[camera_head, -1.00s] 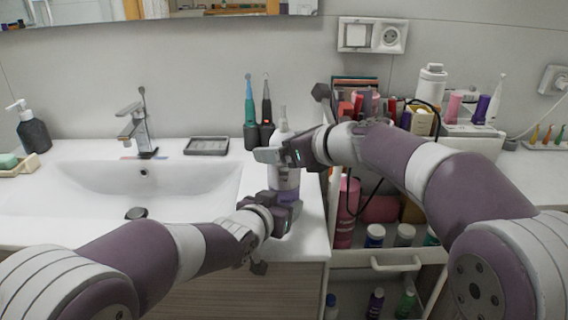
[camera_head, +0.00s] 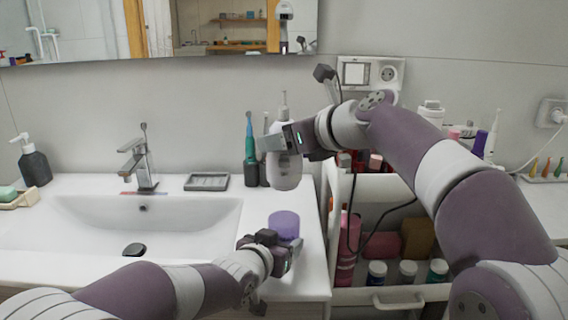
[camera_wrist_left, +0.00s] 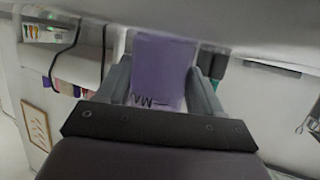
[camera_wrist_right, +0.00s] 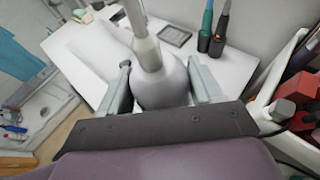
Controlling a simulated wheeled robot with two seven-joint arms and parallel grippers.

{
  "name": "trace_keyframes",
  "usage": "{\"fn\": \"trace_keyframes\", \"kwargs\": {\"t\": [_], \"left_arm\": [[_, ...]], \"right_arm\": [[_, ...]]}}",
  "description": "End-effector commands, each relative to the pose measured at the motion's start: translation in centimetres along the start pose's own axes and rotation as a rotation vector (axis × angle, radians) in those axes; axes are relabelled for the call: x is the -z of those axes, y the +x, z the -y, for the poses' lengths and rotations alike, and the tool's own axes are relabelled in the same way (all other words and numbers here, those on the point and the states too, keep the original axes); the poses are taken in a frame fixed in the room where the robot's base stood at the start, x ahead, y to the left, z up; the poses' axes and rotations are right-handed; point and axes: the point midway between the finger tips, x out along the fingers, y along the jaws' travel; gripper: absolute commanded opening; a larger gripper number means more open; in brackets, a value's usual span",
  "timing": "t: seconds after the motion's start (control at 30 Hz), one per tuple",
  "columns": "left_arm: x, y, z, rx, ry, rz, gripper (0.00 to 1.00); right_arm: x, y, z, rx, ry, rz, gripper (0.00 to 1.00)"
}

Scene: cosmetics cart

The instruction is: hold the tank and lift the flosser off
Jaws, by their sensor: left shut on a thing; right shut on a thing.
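The purple tank (camera_head: 284,226) stands on the counter right of the sink. My left gripper (camera_head: 290,250) is shut on it; the tank also shows between the fingers in the left wrist view (camera_wrist_left: 160,72). The white flosser (camera_head: 285,165) is upright in the air above and apart from the tank. My right gripper (camera_head: 284,138) is shut on the flosser's body, which shows between its fingers in the right wrist view (camera_wrist_right: 160,80). The flosser's lower end is hidden in the right wrist view.
Two electric toothbrushes (camera_head: 250,150) stand behind the flosser. A grey soap tray (camera_head: 206,181) lies by the faucet (camera_head: 139,160). The cart (camera_head: 385,187) with bottles is at the right, partly behind my right arm. The sink (camera_head: 140,225) is clear.

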Motion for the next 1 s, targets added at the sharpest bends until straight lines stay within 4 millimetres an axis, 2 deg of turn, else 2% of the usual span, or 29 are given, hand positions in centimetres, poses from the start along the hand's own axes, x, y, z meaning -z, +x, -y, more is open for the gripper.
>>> {"fn": "trace_keyframes", "kwargs": {"t": [0.27, 0.3, 0.37, 0.63, 0.73, 1.0], "left_arm": [[0.0, 0.0, 0.0, 0.0, 0.0, -0.001, 0.35], [0.0, 0.0, 0.0, 0.0, 0.0, -0.001, 0.76], [0.0, 0.0, 0.0, 0.0, 0.0, 0.0, 0.95], [0.0, 0.0, 0.0, 0.0, 0.0, 0.0, 0.96], [0.1, -0.8, 0.0, 0.0, 0.0, -0.001, 0.96], [0.1, -7.5, 0.0, 0.0, -0.001, -0.001, 0.96]], "right_arm": [[-0.5, -0.2, 0.0, 0.001, 0.001, 0.001, 0.31], [-0.5, -0.2, 0.0, 0.001, 0.001, 0.001, 0.31], [-0.5, -0.2, 0.0, 0.001, 0.001, 0.001, 0.31], [-0.5, -0.2, 0.0, 0.001, 0.001, 0.001, 0.31], [-0.5, -0.2, 0.0, 0.001, 0.001, 0.001, 0.31], [-0.5, -0.2, 0.0, 0.001, 0.001, 0.001, 0.31]]}}
